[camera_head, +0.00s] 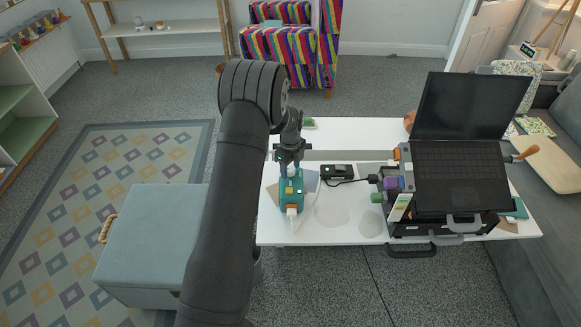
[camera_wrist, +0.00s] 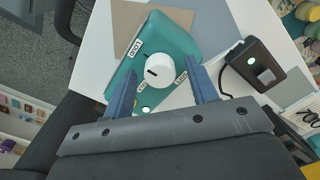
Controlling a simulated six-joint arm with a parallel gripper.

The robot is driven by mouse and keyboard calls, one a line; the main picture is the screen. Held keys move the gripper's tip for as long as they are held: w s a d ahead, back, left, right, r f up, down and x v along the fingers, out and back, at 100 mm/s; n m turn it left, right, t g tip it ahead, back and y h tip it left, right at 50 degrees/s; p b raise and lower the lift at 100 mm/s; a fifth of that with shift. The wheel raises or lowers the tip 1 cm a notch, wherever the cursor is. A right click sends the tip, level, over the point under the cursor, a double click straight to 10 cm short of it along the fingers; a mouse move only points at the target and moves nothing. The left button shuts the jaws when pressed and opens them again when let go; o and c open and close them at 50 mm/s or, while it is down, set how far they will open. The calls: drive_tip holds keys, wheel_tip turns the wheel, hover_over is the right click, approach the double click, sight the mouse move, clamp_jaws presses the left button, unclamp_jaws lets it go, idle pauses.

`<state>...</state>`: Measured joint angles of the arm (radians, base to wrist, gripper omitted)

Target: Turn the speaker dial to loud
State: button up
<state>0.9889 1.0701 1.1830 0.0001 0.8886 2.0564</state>
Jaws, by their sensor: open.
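The teal speaker (camera_head: 283,198) lies on the white table, below my gripper (camera_head: 291,160). In the wrist view the speaker (camera_wrist: 176,43) has a round white dial (camera_wrist: 160,74) with a short dark mark on its left part. A "LOUD" label (camera_wrist: 137,46) is up and left of the dial. Two smaller labels sit lower left and right of it; their words are too small to read surely. My gripper (camera_wrist: 160,68) is open, its two blue fingers on either side of the dial with visible gaps. Whether the fingertips reach the dial's height is unclear.
A black box with a white button (camera_wrist: 253,66) stands right of the speaker, with a cable. A blue-grey chest (camera_head: 150,235) stands left of the table.

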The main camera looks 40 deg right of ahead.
sight(290, 169)
wheel_tip(290, 169, up, 18)
drive_tip(key=shift+f, duration=0.25)
drive_tip(key=shift+f, duration=0.1)
wheel_tip(290, 169, down, 17)
drive_tip(key=shift+f, duration=0.15)
idle(0.8)
